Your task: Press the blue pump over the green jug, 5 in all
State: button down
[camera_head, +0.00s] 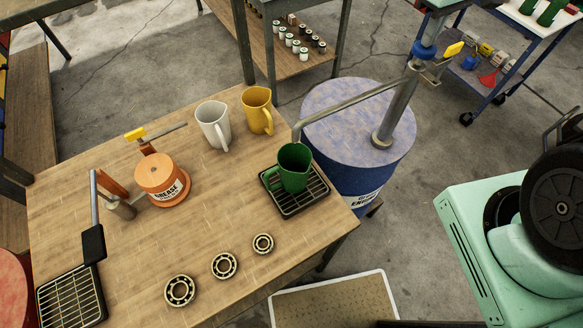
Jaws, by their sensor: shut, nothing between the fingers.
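The blue pump stands on a blue drum (345,125) at the right end of the table. It has a grey upright post (398,108), a blue collar (424,50) and a yellow-ended handle (453,49) at the top. Its long grey spout (350,104) reaches left and bends down by the green jug (293,167). The jug stands upright on a black drip grate (303,199) at the table's right edge. Its contents cannot be made out. My gripper does not show in this view.
The table (140,252) also holds a white jug (214,124), a yellow jug (257,110), an orange grease pot (160,178), several bearings (224,265) and a second grate (72,296). A mint-green machine (475,235) stands at right. A wheeled cart (510,70) stands behind the pump.

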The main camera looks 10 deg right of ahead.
jog(key=shift+r+p, duration=2.4)
jog(key=shift+r, duration=0.75)
notch_tip(320, 180, up, 6)
jog(key=p, duration=0.5)
jog(key=s+a+f+n+b, duration=0.1)
jog(key=s+a+f+b, duration=0.65)
jog(key=a, duration=0.35)
jog(key=s+a+f+n+b, duration=0.2)
jog(key=s+a+f+b, duration=0.6)
jog(key=a, duration=0.3)
jog(key=s+a+f+b, duration=0.2)
jog(key=s+b, duration=0.3)
jog(key=s, duration=0.3)
jog(key=shift+s+a+f+n+y, duration=0.3)
jog(key=shift+s+f+n, duration=0.1)
jog(key=shift+f, duration=0.15)
